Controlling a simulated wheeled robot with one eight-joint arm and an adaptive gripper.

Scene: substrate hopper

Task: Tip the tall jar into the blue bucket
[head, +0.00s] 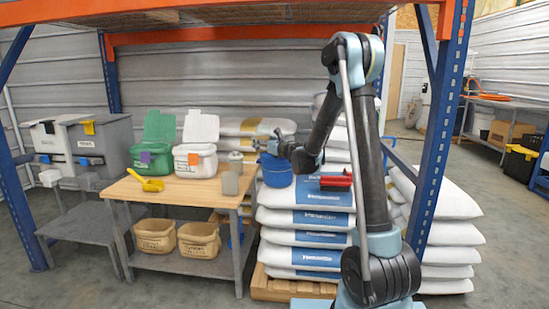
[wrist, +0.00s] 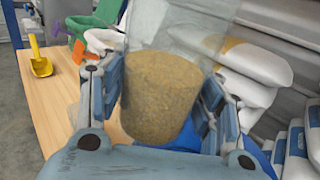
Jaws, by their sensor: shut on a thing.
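The tall jar (wrist: 160,95) is clear and partly filled with tan granules. It stands between the two fingers of my gripper (wrist: 162,84), which is shut on it. The jar leans a little in the wrist view, and its top is cut off by the frame. In the head view my gripper (head: 268,144) is at the blue bucket (head: 276,172), above or just behind its rim; the held jar is hard to make out there. The bucket sits on stacked bags to the right of the table. In the wrist view a blue patch of it (wrist: 186,138) shows behind the jar, mostly hidden.
The wooden table (head: 190,190) holds a yellow scoop (head: 146,183), a green bin (head: 152,155), a white bin (head: 196,158) and a grey container (head: 231,183). A red-and-black tool (head: 336,181) lies on the white bags (head: 305,220). A blue rack post (head: 440,130) stands at right.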

